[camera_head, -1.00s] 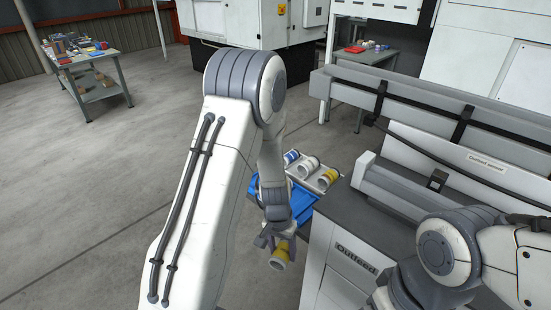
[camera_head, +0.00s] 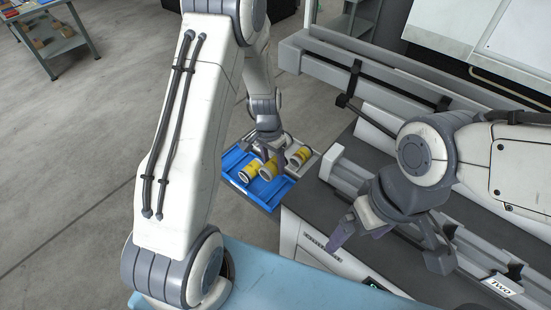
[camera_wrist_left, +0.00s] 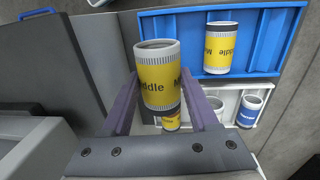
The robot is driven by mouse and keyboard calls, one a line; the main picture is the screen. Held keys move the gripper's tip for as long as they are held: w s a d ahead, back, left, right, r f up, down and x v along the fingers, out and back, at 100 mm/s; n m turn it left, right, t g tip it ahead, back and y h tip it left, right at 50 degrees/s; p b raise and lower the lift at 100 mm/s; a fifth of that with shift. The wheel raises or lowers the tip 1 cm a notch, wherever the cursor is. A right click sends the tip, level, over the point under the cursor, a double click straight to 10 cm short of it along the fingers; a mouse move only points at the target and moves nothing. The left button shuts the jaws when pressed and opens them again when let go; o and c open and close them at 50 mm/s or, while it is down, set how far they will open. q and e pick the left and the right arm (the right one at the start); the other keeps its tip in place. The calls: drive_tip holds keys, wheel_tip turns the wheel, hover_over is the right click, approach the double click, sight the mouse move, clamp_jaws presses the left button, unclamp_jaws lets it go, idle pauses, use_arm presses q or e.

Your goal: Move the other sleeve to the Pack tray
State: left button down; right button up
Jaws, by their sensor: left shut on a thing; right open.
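My left gripper (camera_head: 266,155) is shut on a yellow-banded sleeve marked "Middle" (camera_wrist_left: 158,78), which also shows in the head view (camera_head: 268,169). It holds the sleeve upright near the blue tray (camera_head: 272,198). No label reading "Pack" is legible. My right gripper (camera_head: 390,248) is open and empty above the grey machine top at the right.
The outfeed cabinet (camera_head: 310,232) stands close to the right of the trays.

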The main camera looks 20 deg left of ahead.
use_arm(q)
wheel_tip(320, 180, down, 10)
drive_tip(key=b, duration=0.7)
drive_tip(key=shift+a+r, duration=0.1)
drive_tip(key=shift+r, duration=0.15)
drive_tip(key=shift+c, duration=0.4)
unclamp_jaws()
drive_tip(key=r, duration=0.3)
drive_tip(key=r+b, duration=0.1)
drive_tip(key=r, duration=0.2)
drive_tip(key=a+r+b, duration=0.1)
drive_tip(key=r, duration=0.2)
drive_tip(key=shift+w+r, duration=0.15)
drive_tip(key=shift+r, duration=0.55)
wheel_tip(320, 180, up, 6)
drive_tip(key=p, duration=0.5)
drive_tip(key=shift+r, duration=0.1)
